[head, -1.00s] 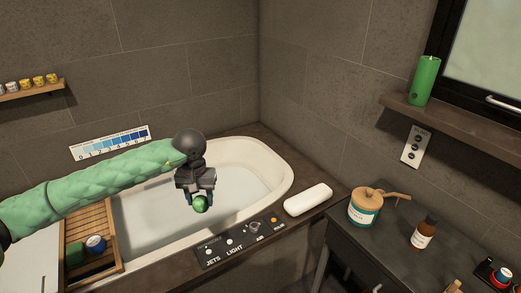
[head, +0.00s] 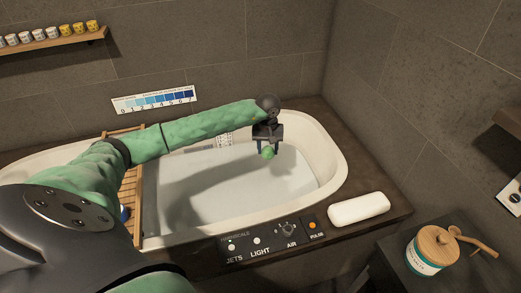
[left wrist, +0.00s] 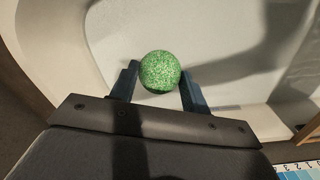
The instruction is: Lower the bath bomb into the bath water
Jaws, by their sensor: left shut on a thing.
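The bath bomb is a speckled green ball (left wrist: 160,71); in the head view it shows as a small green ball (head: 268,153). My left gripper (head: 267,148) is shut on it, with one dark finger on each side in the left wrist view (left wrist: 158,88). The gripper points down over the far right part of the white bathtub (head: 335,150). Pale, still bath water (head: 225,190) lies below the ball. I cannot tell how far the ball is above the water. My right gripper is not in view.
A wooden tray (head: 133,200) spans the tub's left part, partly behind my arm. A control panel (head: 270,241) and a white bolster-shaped pillow (head: 358,209) are on the front ledge. A wooden-lidded jar (head: 432,251) stands at the lower right. A blue scale strip (head: 155,99) is on the back wall.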

